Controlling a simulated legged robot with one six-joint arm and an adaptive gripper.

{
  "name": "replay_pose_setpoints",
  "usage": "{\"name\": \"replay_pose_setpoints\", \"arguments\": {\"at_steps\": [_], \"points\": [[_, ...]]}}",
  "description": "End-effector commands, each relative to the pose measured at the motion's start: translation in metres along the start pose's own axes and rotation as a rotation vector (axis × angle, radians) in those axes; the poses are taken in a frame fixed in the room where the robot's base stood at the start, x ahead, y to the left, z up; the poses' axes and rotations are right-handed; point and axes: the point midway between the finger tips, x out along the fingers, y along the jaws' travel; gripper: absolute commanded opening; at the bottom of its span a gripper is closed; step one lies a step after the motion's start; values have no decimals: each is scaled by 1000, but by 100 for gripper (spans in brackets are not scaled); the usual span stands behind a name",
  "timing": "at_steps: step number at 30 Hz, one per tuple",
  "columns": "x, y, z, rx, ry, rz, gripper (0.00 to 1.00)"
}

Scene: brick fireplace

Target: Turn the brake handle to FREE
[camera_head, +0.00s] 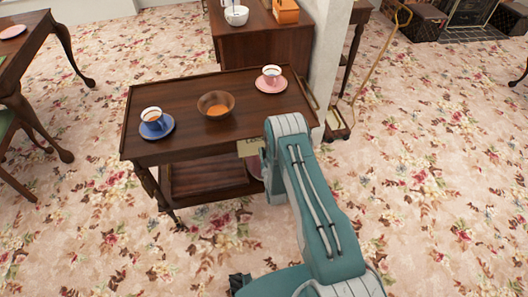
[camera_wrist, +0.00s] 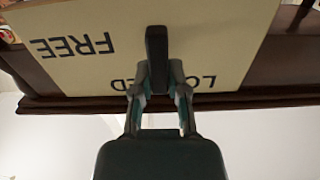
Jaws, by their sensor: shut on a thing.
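The brake handle (camera_wrist: 157,45) is a dark bar in front of a cream sign (camera_wrist: 205,30) in the wrist view. The sign reads FREE at the left and LOCKED at the bottom, upside down there; the handle and fingers cover the middle of LOCKED. My gripper (camera_wrist: 159,78) is shut on the handle's lower part, one finger on each side. In the head view, the sign (camera_head: 249,147) shows at the front right edge of the wooden trolley (camera_head: 180,149); my arm hides the gripper and handle.
On the trolley top stand a blue cup on a saucer (camera_head: 154,122), a wooden bowl (camera_head: 216,104) and a pink cup on a saucer (camera_head: 271,78). A white wall end (camera_head: 329,60) and a cabinet (camera_head: 258,45) stand behind. The floral carpet (camera_head: 440,170) at right is clear.

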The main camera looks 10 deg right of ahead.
Motion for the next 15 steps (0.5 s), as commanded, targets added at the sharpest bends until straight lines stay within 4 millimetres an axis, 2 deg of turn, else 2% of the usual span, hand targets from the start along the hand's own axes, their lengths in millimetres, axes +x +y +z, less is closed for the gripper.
{"name": "replay_pose_setpoints", "arguments": {"at_steps": [8,15], "points": [[1,1,0,78,1,-1,0],[1,5,0,254,1,0,0]]}}
